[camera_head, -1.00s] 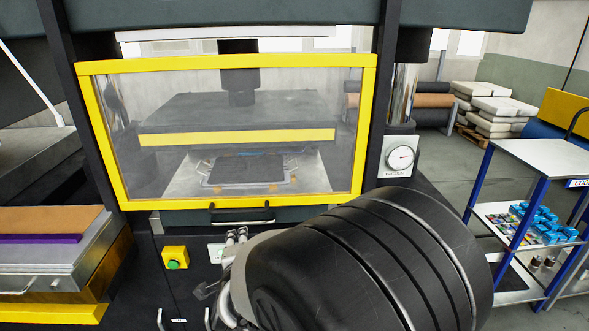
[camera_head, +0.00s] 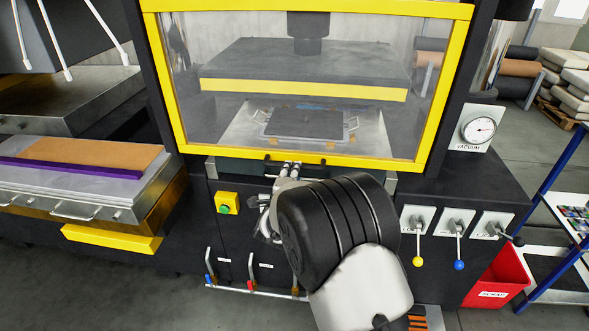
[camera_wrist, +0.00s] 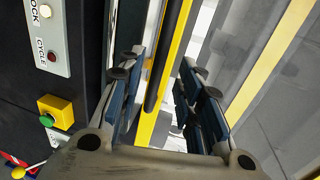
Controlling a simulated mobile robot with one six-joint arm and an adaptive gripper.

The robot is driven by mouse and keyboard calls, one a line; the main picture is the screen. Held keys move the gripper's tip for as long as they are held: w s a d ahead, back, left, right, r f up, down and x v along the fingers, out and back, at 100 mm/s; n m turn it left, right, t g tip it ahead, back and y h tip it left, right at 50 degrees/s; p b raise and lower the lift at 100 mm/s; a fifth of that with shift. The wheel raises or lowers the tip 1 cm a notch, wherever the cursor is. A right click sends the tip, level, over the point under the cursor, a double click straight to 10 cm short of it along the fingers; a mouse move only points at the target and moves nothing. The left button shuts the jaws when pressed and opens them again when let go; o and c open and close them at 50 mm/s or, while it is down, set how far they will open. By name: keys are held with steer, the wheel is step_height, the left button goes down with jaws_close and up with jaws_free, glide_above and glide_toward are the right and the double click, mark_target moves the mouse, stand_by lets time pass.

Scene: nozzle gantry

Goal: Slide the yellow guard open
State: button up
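The yellow guard (camera_head: 182,85) is a yellow frame with a clear pane, standing across the front of the press, lowered over its opening. In the wrist view, the black handle bar (camera_wrist: 155,78) runs between the two fingers of my gripper (camera_wrist: 160,75). The fingers are apart, with a visible gap on each side of the bar. The guard's yellow edge (camera_wrist: 178,42) also shows there.
A yellow box with a green button (camera_head: 227,204) is left of my arm. Levers with yellow and blue knobs (camera_head: 418,235) and a red bin (camera_head: 497,278) are to the right. A vacuum gauge (camera_head: 479,131) is at the upper right. A grey plate (camera_head: 305,123) lies behind the pane.

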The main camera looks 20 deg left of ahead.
steer(key=shift+x, duration=2.8)
steer(key=shift+c, duration=0.2)
jaws_close()
